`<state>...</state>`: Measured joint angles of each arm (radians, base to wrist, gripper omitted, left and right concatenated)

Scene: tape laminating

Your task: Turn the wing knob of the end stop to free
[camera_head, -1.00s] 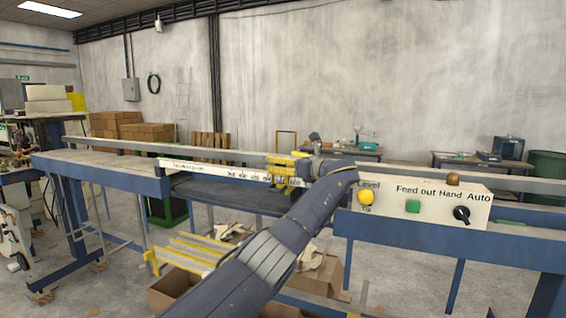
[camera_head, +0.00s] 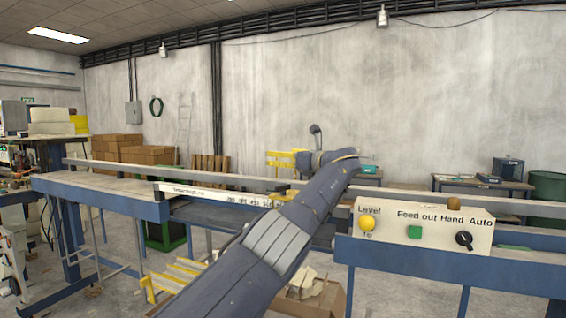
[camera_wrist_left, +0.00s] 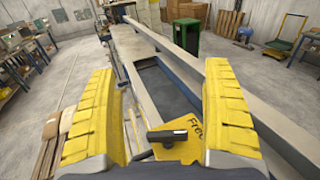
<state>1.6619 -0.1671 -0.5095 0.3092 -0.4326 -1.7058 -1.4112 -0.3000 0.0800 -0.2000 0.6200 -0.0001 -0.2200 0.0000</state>
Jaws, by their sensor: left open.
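The end stop is a yellow plate (camera_wrist_left: 184,149) with the word "Free" on it, low in the left wrist view. Its dark wing knob (camera_wrist_left: 168,137) stands on the plate, with its bar lying roughly crosswise in that picture. My left gripper (camera_wrist_left: 163,75) is open, its two yellow fingers apart on either side of the view, with nothing between the tips. In the head view the left gripper (camera_head: 286,161) is above the rail and scale. Only a small yellow bit of the end stop (camera_head: 294,192) shows beside my arm there. The right gripper is not in view.
A white scale strip (camera_head: 205,195) runs along the blue bench. A long grey rail (camera_head: 130,168) runs behind it. A control panel (camera_head: 425,225) with a yellow button, green button and black switch stands right of my arm. The air above the rail is clear.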

